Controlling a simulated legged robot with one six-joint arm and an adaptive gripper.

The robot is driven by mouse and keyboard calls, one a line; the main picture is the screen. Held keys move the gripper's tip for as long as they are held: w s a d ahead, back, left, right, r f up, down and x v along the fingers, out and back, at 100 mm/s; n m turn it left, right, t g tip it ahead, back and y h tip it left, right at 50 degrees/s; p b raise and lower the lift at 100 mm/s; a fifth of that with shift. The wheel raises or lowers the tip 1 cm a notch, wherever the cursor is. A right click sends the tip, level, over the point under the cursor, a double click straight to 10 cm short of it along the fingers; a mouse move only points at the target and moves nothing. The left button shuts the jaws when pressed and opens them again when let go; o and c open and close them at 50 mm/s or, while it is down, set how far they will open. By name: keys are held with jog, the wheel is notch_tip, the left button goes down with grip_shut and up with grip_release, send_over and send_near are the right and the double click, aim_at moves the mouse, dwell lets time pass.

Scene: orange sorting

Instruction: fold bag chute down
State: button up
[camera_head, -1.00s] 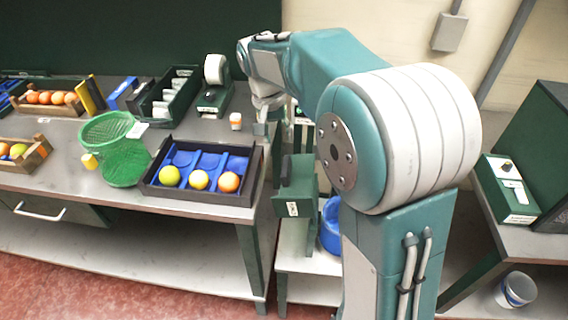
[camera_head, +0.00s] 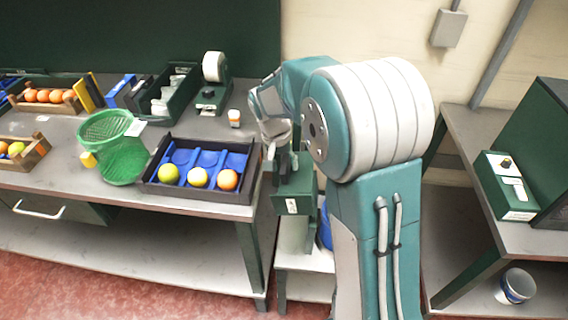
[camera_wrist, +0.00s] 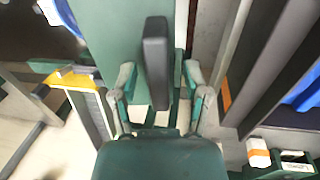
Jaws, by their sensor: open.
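A green box-like unit (camera_head: 293,197) with a small white label stands right of the table's end; it appears to be the bag chute. My gripper (camera_head: 270,150) is low at its upper left edge. In the wrist view my gripper (camera_wrist: 160,75) is open, one finger on each side of a dark upright bar (camera_wrist: 155,50) against a green panel (camera_wrist: 112,30). I cannot tell whether the fingers touch the bar. My arm hides part of the unit, and the chute's fold is unclear.
A black tray (camera_head: 195,208) with blue slots and fruit sits near the table's right end. A green mesh basket (camera_head: 118,160) stands left of it. A small white-orange bottle (camera_head: 234,117) is behind the tray. A blue object (camera_head: 325,228) lies partly hidden behind the unit.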

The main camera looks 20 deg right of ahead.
grip_shut()
jog(key=shift+d, duration=0.1)
jog(key=shift+s+d+r+y, duration=0.15)
jog(key=shift+d+r+y, duration=0.15)
jog(key=shift+d, duration=0.1)
jog(key=s+d+r+t+y, duration=0.1)
jog(key=s+d+t+y, duration=0.2)
jog(key=d, duration=0.4)
jog(key=s+d+t+y, duration=0.1)
jog(key=s+d+y, duration=0.2)
jog(key=d+y, duration=0.3)
jog(key=shift+s+d+f+t+y, duration=0.4)
jog(key=shift+s+d+f+y, duration=0.5)
jog(key=shift+d+f, duration=0.95)
jog(key=shift+s+d+f+t+y, duration=0.45)
jog(key=shift+d+f+y, duration=0.7)
jog(key=shift+d+f, duration=0.75)
jog(key=shift+s+d+f+t+y, duration=0.35)
jog(key=shift+s+d+f+y, duration=0.55)
jog(key=shift+d+f, duration=0.95)
jog(key=shift+w+f, duration=0.1)
